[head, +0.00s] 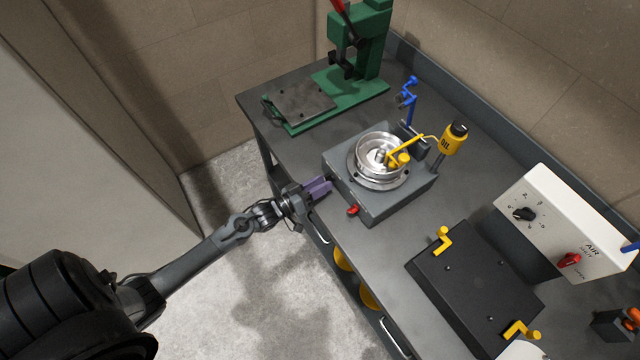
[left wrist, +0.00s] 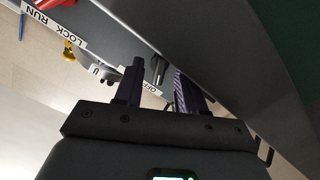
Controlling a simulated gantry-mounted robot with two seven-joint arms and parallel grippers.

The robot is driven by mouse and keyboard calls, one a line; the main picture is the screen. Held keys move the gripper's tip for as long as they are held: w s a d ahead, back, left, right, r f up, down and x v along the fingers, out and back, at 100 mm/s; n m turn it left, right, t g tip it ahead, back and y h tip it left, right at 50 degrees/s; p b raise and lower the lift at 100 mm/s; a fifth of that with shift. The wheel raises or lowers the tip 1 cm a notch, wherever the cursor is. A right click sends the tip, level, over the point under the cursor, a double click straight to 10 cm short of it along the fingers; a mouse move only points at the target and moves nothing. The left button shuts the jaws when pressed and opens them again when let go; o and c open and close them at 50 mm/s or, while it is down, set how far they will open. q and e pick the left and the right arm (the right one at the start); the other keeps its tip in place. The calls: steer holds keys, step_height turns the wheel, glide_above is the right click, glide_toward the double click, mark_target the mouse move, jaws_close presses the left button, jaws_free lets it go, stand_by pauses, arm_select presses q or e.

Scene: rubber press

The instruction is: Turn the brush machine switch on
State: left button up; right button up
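The brush machine (head: 398,198) is a grey box with a round metal bowl on top, standing at the bench's front edge. My left gripper (head: 325,186) is at its front left corner, with its purple fingers pointing at the front face. In the left wrist view the gripper (left wrist: 158,72) is open. A small metal toggle switch (left wrist: 158,68) shows between the fingertips, with a white label, partly hidden, beside it. I cannot tell whether the fingers touch the toggle. In the head view the toggle is not clearly visible. My right gripper is not in view.
A red knob (head: 353,210) sits on the machine's front; RUN and LOCK labels (left wrist: 53,29) are near it. A green press (head: 345,85) stands behind, a black plate (head: 470,285) with yellow clamps and a white control box (head: 560,222) to the right. The floor left is clear.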

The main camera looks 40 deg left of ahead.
arm_select(q)
jaws_close()
